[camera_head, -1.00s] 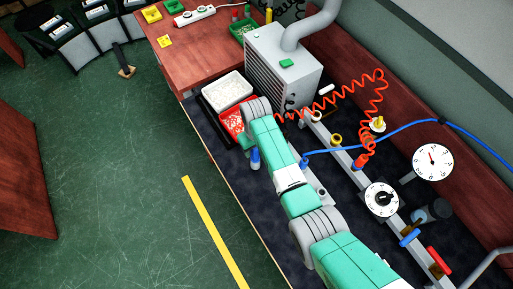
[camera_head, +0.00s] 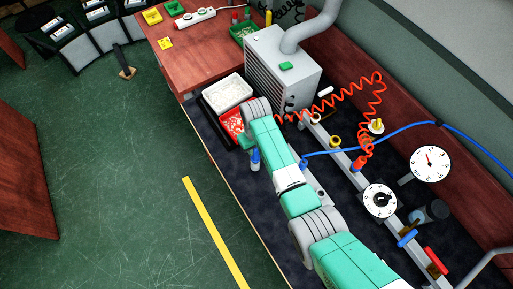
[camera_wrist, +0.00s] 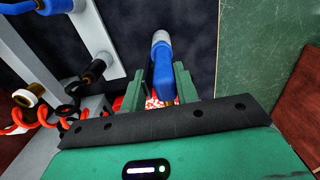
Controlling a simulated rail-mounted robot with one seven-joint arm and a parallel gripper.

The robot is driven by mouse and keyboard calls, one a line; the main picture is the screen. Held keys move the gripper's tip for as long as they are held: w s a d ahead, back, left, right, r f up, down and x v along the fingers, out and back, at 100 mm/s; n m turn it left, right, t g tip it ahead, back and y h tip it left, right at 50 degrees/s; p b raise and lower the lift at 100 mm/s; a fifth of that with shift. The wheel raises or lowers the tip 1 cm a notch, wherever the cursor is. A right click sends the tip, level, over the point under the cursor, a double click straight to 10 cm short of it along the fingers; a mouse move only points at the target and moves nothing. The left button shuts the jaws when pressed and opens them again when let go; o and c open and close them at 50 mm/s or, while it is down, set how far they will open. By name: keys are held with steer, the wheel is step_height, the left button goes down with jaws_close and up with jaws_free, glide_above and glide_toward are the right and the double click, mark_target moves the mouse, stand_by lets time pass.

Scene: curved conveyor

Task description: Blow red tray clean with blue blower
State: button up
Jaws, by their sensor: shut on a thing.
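The red tray (camera_head: 226,132) lies on the dark bench top in the head view, with pale scraps in it. My wrist hides its right part. In the wrist view, only a small red patch with white bits shows behind the fingers. My gripper (camera_wrist: 160,80) is shut on the blue blower (camera_wrist: 163,75), which sits between the two green fingers. The blower's grey-white end points away from the gripper body. The blower (camera_head: 255,157) also shows in the head view beside my wrist, just below the tray.
A white tray (camera_head: 213,107) in a black surround stands behind the red tray. A grey vented box (camera_head: 270,65) with a duct is at its right. An orange coiled hose (camera_head: 340,97) and a blue hose (camera_head: 395,133) cross the right side. The bench's front edge lies close on the left.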

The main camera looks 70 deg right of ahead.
steer(key=shift+r+p, duration=3.05)
steer(key=shift+r, duration=0.4)
steer(key=shift+f, duration=0.1)
